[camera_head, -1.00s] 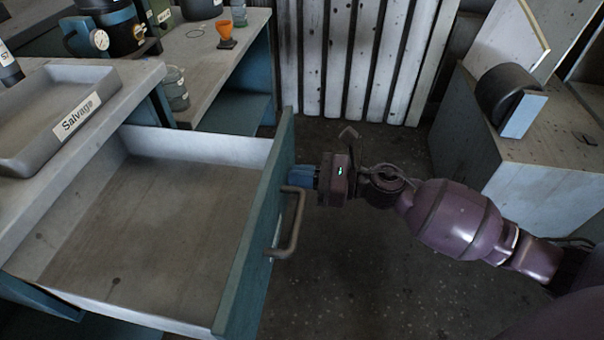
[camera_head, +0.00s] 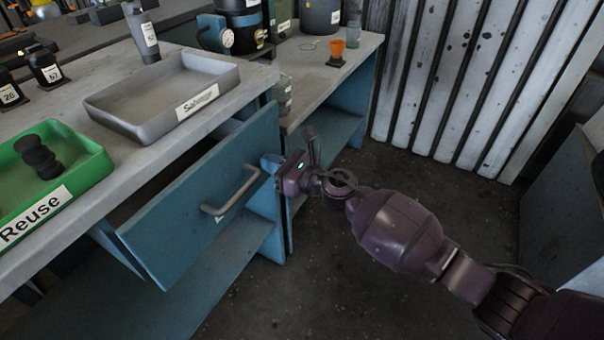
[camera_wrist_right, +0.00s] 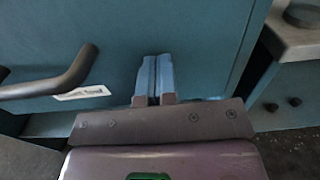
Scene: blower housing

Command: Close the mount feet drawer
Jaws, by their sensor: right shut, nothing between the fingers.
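The drawer has a blue front (camera_head: 190,205) with a curved grey handle (camera_head: 232,192), and it stands a little way out from the bench under the Salvage tray. A narrow dark gap shows above its front. My right gripper (camera_head: 270,162) is shut and empty, with its blue fingertips at the drawer front, right of the handle. In the right wrist view the closed fingers (camera_wrist_right: 155,75) point at the flat drawer front (camera_wrist_right: 185,30), and the handle (camera_wrist_right: 55,80) is to their left. They seem to touch the panel. The drawer's inside is mostly hidden. My left gripper is not in view.
The grey Salvage tray (camera_head: 160,90) and the green Reuse tray (camera_head: 60,170), with a black part in it, lie on the bench top. Open floor (camera_head: 290,290) lies in front.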

